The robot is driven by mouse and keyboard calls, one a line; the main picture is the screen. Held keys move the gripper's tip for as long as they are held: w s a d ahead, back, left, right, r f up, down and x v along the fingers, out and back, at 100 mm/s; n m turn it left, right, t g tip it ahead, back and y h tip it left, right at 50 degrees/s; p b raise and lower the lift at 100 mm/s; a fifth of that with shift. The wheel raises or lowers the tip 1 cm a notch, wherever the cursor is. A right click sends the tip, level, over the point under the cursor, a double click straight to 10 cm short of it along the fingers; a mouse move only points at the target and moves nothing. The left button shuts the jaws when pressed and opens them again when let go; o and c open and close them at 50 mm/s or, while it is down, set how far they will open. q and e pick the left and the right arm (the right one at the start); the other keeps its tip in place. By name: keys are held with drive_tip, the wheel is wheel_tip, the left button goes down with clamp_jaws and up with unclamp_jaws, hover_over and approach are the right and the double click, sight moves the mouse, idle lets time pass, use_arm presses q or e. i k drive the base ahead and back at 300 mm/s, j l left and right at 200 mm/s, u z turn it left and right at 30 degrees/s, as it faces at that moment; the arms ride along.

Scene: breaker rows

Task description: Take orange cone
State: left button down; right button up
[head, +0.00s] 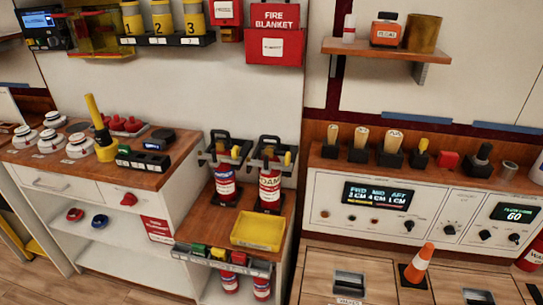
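The orange cone (417,268) stands at the lower right on a dark square base, on a light wooden surface in front of the white control console. Neither of my grippers is in view.
A dark recessed panel (349,284) lies left of the cone. The white console (334,196) with displays and knobs rises behind it. A red cylinder (531,256) stands at the right edge. A yellow tray (258,231) sits on a lower shelf to the left.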

sight(412, 276)
drive_tip(key=z, duration=1.35)
drive_tip(key=i+j, duration=0.3)
drive_tip(key=z, duration=0.4)
drive_tip(key=i+j+z, duration=0.1)
drive_tip(key=z, duration=0.65)
drive_tip(key=j+z, duration=0.15)
drive_tip(key=z, duration=0.25)
drive_tip(key=i, duration=0.05)
